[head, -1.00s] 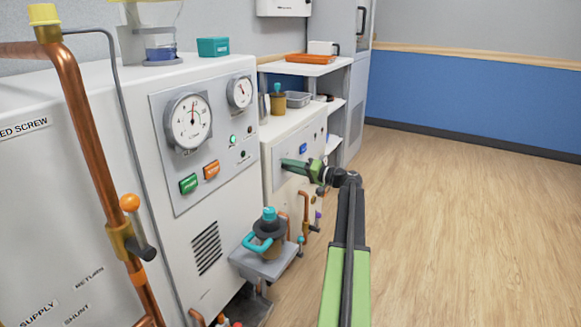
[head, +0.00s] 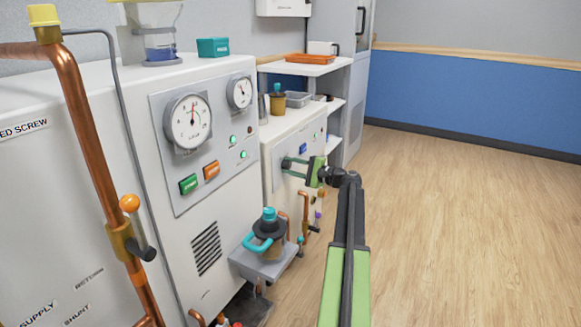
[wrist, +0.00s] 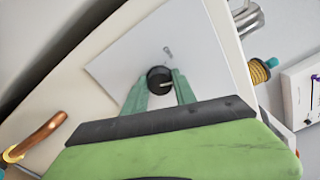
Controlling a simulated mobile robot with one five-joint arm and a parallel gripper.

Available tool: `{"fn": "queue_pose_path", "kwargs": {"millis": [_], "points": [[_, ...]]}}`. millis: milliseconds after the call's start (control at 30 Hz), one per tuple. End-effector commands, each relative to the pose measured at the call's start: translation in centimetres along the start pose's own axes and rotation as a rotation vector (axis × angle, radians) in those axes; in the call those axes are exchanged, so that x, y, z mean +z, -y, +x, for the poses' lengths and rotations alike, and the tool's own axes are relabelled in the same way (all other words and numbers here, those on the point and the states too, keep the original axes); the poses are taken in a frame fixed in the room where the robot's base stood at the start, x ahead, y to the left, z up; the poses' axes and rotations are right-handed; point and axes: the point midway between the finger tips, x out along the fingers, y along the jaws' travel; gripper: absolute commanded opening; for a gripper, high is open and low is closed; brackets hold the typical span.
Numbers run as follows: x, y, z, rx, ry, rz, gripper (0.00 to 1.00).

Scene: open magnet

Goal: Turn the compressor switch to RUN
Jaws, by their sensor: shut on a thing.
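The compressor switch is a dark round knob (wrist: 159,80) on a pale panel in the wrist view. A light pointer line on it points toward the right of that picture. My gripper (wrist: 160,85) has one green finger on each side of the knob and is shut on it. In the head view my gripper (head: 294,168) reaches the front of the far white cabinet (head: 284,190), and the knob (head: 286,163) shows small and dark at its fingertips. A small grey mark lies on the panel beyond the knob; no RUN label is readable.
A nearer white machine (head: 222,95) carries gauges, lamps and green and orange buttons. Copper pipes (head: 88,150) stand at the left. The wood floor (head: 455,215) on the right is clear.

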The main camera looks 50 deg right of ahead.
Motion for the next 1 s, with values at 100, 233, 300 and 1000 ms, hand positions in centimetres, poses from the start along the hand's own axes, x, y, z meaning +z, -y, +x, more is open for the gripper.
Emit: {"fn": "queue_pose_path", "kwargs": {"millis": [100,233,300,1000], "points": [[-0.02,-0.06,-0.2,0.002,-0.001,0.094,0.0],[-0.01,-0.06,-0.19,0.002,-0.001,0.186,0.0],[-0.01,-0.06,-0.19,0.003,-0.001,0.228,0.0],[0.04,-0.08,-0.12,0.003,0.0,0.366,0.0]]}}
